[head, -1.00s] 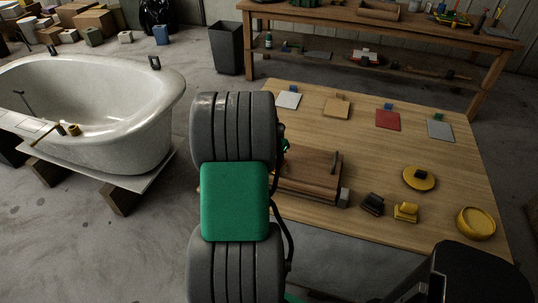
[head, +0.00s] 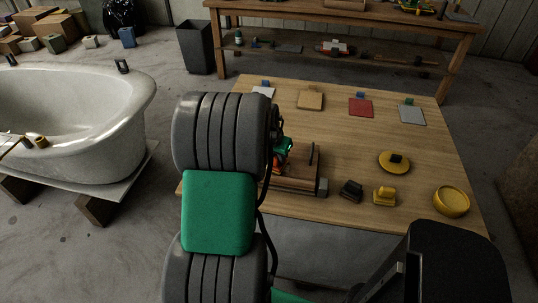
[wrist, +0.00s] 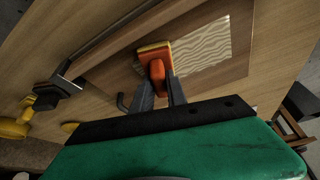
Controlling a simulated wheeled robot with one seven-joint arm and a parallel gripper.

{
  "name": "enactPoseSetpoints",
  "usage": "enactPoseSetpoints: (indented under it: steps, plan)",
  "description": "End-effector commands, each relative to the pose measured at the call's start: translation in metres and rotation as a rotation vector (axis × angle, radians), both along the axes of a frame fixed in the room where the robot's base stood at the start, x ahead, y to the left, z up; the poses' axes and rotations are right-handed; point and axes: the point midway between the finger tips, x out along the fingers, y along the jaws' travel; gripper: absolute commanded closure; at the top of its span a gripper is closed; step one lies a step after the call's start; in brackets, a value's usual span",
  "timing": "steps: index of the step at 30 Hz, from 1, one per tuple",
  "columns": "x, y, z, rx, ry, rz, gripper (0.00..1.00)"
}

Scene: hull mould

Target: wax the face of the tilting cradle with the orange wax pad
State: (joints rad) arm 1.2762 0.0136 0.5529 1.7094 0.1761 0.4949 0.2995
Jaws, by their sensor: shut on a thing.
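The wooden tilting cradle (head: 300,181) lies on the table, partly hidden behind my arm in the head view. In the wrist view its face shows a pale, wavy-striped panel (wrist: 208,50) framed by brown wood. My gripper (wrist: 161,86) is shut on the orange wax pad (wrist: 156,58), which has an orange grip and a yellowish edge. The pad is over the left end of the striped panel; I cannot tell whether it touches. In the head view my gripper (head: 283,150) is mostly hidden, with a bit of orange-red below it.
Black (head: 351,190) and yellow (head: 385,196) blocks, a yellow disc (head: 395,161) and a yellow bowl (head: 451,201) sit right of the cradle. Several coloured sheets lie along the table's back. A bathtub (head: 80,115) stands left. The table's middle (head: 345,135) is clear.

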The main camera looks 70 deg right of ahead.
Motion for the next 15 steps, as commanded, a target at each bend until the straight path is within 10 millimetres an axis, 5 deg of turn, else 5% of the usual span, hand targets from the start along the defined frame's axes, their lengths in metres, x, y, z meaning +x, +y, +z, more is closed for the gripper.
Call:
enactPoseSetpoints:
  steps: [15]
  plan:
    - [-0.04, -0.006, -0.001, 0.003, -0.001, -0.003, 1.0]
